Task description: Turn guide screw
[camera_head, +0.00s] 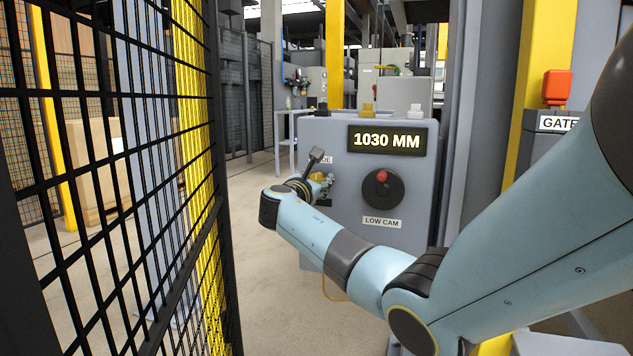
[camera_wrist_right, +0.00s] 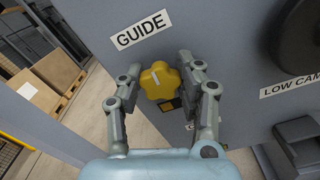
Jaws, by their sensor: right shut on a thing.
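The guide screw (camera_wrist_right: 158,82) is a yellow lobed knob with a pale line on its face. It sits on a grey panel below the GUIDE label (camera_wrist_right: 141,29) in the right wrist view. My right gripper (camera_wrist_right: 160,66) has one finger on each side of the knob and is shut on it. In the head view the right gripper (camera_head: 321,183) is at the left side of the grey cabinet (camera_head: 330,235), and my wrist hides most of the knob. My left gripper is not in view.
A display (camera_head: 387,140) on the cabinet reads 1030 MM. A round black dial with a red knob (camera_head: 382,177) sits right of my gripper, above the LOW CAM label (camera_head: 381,222). Black mesh fencing (camera_head: 120,190) stands close on the left. Open floor (camera_head: 262,180) lies between fence and cabinet.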

